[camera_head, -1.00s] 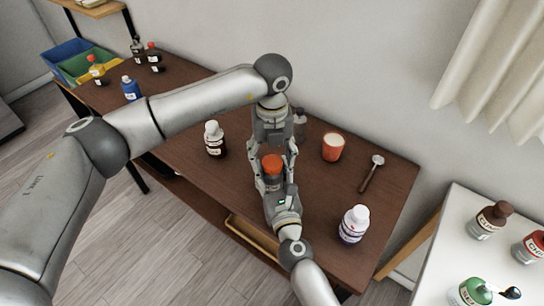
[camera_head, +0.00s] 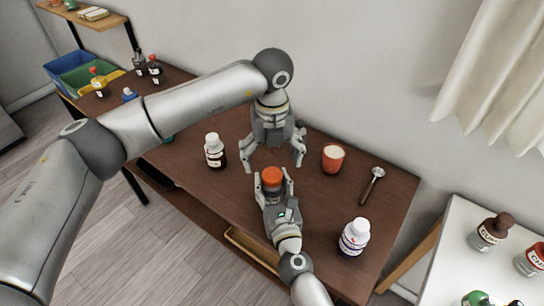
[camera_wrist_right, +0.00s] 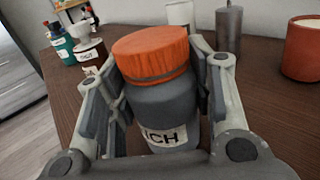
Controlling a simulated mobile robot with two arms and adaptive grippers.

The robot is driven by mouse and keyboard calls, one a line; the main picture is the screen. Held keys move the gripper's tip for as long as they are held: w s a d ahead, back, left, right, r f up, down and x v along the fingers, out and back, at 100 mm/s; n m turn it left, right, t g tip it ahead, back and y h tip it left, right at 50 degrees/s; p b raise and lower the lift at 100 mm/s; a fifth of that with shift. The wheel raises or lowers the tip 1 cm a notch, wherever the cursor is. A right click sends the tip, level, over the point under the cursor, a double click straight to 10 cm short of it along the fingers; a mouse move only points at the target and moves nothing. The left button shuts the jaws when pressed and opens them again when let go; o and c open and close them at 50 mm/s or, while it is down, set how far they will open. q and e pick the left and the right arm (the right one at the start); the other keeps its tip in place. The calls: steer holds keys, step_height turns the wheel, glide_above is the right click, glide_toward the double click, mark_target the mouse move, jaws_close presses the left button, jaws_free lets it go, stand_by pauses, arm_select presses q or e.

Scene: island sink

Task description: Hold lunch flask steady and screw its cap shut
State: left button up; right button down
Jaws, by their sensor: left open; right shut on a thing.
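The lunch flask is a dark grey body (camera_wrist_right: 165,105) with an orange cap (camera_head: 271,176). It stands upright near the front of the brown table. In the wrist view the cap (camera_wrist_right: 152,52) sits on top of the flask, with a dark band under it; I cannot tell how tight it is. Part of the label reads "CH". My right gripper (camera_head: 275,186) is shut around the flask body from the front, a finger on each side. My left gripper (camera_head: 274,165) is open, its fingers spread behind and above the cap, apart from it.
A white-capped dark bottle (camera_head: 215,151) stands left of the flask. Blue, green and yellow bins (camera_head: 72,69) are far left. A white table (camera_head: 455,250) is at right.

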arm_select(q)
steer(key=shift+r, duration=0.1)
step_height(320, 180, up, 12)
stand_by(0.4)
arm_select(e)
steer(key=c, duration=0.6)
jaws_free()
steer(key=v, duration=1.2)
